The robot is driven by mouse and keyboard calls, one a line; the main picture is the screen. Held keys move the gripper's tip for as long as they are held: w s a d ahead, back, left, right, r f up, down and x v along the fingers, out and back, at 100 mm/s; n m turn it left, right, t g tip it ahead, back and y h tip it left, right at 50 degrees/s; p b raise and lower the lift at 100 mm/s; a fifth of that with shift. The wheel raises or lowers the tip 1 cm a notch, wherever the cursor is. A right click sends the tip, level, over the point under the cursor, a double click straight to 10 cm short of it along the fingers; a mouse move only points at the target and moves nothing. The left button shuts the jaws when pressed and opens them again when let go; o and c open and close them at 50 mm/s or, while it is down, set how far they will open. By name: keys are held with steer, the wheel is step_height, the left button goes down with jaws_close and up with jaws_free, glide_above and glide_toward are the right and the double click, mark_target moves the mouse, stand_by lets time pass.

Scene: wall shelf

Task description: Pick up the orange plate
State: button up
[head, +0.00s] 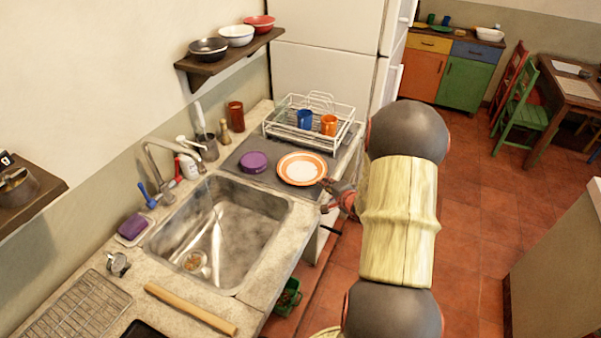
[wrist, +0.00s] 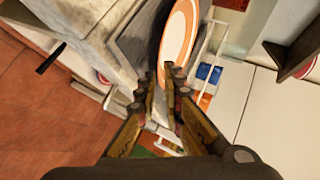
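The orange plate (head: 302,168), white in the middle with a wide orange rim, lies flat on the grey mat by the dish rack. In the wrist view the plate (wrist: 180,32) is seen at a slant beyond the fingertips. My gripper (head: 328,192) is at the plate's near right edge, at the counter's front. In the wrist view the fingers of my gripper (wrist: 160,74) show a narrow gap between the tips, with the plate's rim right at them. I cannot tell whether the rim is between the tips. The right finger hides part of the plate.
A purple round container (head: 254,162) sits left of the plate. The white dish rack (head: 283,131) behind it holds a blue cup (head: 305,119) and an orange cup (head: 329,125). The sink (head: 220,235) is nearer, and the fridge (head: 327,75) stands behind.

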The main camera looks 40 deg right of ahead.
mark_target(318, 187)
steer(key=b+x, duration=0.2)
steer(key=x, duration=0.3)
steer(key=shift+w+a+f, duration=0.1)
steer(key=shift+w+f, duration=0.1)
steer(key=shift+w, duration=0.35)
steer(key=shift+f, duration=0.1)
jaws_close()
